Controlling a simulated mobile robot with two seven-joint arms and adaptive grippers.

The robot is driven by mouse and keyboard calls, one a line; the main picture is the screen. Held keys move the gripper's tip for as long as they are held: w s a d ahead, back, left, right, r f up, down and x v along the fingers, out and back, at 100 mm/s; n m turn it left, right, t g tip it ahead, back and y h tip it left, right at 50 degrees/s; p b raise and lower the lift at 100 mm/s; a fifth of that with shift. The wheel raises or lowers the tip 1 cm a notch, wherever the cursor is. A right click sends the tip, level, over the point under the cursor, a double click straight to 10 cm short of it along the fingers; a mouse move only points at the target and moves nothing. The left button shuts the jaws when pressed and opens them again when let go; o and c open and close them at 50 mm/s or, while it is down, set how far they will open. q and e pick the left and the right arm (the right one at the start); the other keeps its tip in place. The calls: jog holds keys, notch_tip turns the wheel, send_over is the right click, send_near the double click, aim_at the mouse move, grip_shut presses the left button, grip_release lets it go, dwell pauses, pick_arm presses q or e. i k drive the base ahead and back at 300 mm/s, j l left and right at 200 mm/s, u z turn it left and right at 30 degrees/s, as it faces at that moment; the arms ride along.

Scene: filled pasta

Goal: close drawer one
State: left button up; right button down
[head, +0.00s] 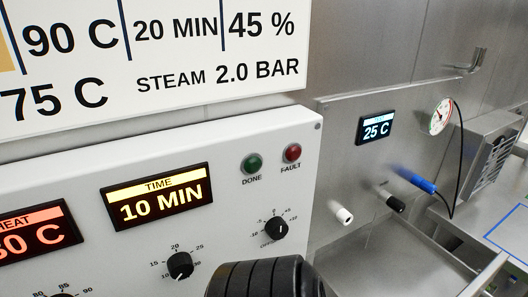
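I cannot make out a drawer marked one in the head view. Neither gripper's fingers show. A black ribbed rounded part (262,279) rises from the bottom edge in front of the control panel. It looks like a piece of my own arm, but I cannot tell which. It hides the lower right of the panel.
A white control panel (235,200) has a TIME display (157,197) reading 10 MIN and several black knobs. A white sign (200,100) hangs above.

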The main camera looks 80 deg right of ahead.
aim_at(398, 260)
jog(key=j+z, duration=0.15)
jog(key=z, duration=4.2)
jog(key=k+j, duration=0.05)
